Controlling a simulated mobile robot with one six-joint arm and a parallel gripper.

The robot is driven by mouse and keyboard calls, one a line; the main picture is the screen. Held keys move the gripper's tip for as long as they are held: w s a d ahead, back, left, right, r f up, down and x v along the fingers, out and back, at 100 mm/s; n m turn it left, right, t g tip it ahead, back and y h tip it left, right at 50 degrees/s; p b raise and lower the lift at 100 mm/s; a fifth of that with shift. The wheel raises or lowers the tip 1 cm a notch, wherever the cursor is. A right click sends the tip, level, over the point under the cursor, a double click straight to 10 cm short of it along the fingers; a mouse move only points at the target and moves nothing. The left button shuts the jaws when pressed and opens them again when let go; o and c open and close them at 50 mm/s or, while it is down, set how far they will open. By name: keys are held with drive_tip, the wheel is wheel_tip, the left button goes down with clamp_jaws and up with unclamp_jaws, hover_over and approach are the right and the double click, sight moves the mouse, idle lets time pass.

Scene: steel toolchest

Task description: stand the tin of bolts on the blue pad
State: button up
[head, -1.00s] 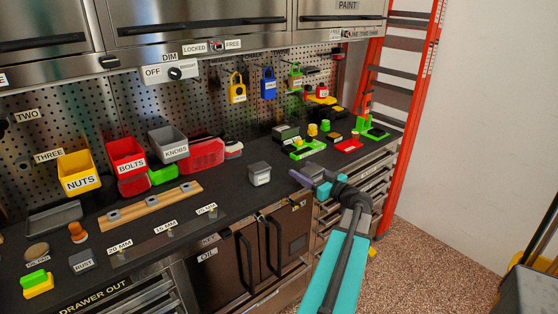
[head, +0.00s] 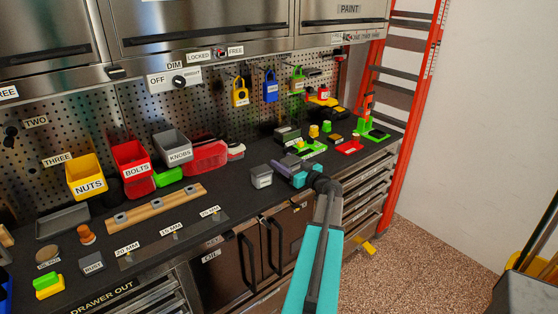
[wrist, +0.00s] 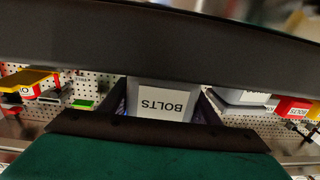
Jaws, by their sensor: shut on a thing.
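I see no lift off the bench. I cannot pick out the blue pad for sure; a blue patch (head: 5,291) is cut off at the left edge.
A wooden rail (head: 155,206) and a red BOLTS bin (head: 131,160) stand to the left of the tin. Green holders (head: 311,149) and a red pad (head: 350,148) lie to the right. Bare black bench top (head: 235,187) lies just left of the tin.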

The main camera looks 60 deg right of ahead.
drive_tip(key=shift+p+x, duration=0.9)
drive_tip(key=shift+x, duration=0.9)
drive_tip(key=shift+w+d+f, duration=0.1)
drive_tip(key=shift+f+b, duration=0.45)
drive_tip(key=shift+b, duration=0.15)
drive_tip(key=shift+f+b, duration=0.2)
drive_tip(key=shift+b, duration=0.3)
drive_tip(key=o, duration=1.3)
drive_tip(key=shift+r+p, duration=0.15)
drive_tip(key=shift+p, duration=1.45)
